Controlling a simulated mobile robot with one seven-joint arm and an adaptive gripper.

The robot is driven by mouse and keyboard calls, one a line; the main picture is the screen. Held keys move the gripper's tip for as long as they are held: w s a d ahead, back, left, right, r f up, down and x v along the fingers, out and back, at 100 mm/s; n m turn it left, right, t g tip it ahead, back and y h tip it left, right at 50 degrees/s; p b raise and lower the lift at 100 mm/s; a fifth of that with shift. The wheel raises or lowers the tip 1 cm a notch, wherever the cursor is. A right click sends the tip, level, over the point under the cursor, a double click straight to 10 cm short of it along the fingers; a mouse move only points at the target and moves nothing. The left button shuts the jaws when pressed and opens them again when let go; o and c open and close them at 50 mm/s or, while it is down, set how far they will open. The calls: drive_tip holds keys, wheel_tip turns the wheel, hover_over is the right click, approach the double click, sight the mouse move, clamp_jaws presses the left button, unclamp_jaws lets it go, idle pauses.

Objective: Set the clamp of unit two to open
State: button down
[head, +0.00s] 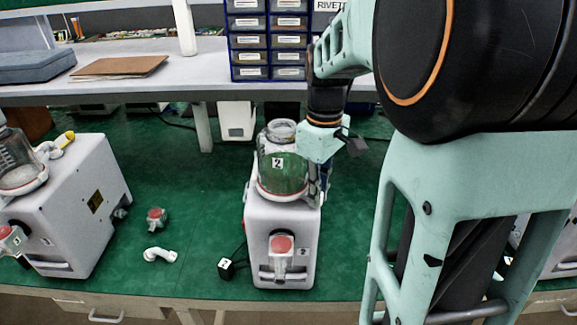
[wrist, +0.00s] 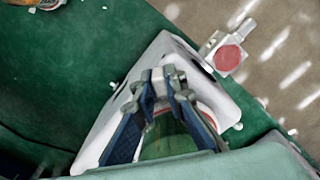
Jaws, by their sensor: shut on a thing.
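Unit two (head: 282,240) is a white pump in the middle of the green bench, with a glass canister (head: 283,172) labelled 2 seated on top. My gripper (head: 318,188) reaches down at the right side of the canister. In the wrist view its two blue-padded fingers (wrist: 163,88) are shut on a small grey piece, the clamp (wrist: 160,80), beside the canister's red-ringed base. The fingers hide most of the clamp, so its exact position cannot be told. The clamp is too small to make out in the head view.
Unit two's red-capped front outlet (head: 282,247) faces the bench edge; it also shows in the wrist view (wrist: 228,58). Another pump (head: 75,205) stands at left. A loose red-capped fitting (head: 156,217) and a white elbow (head: 160,255) lie between them. A drawer cabinet (head: 268,40) stands behind.

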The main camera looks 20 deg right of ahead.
drive_tip(key=shift+w+d+r, duration=0.2)
drive_tip(key=shift+w+d, duration=0.2)
drive_tip(key=shift+d, duration=0.05)
drive_tip(key=c, duration=2)
unclamp_jaws()
drive_tip(key=shift+f, duration=0.1)
drive_tip(key=shift+o, duration=0.2)
wheel_tip(320, 180, up, 12)
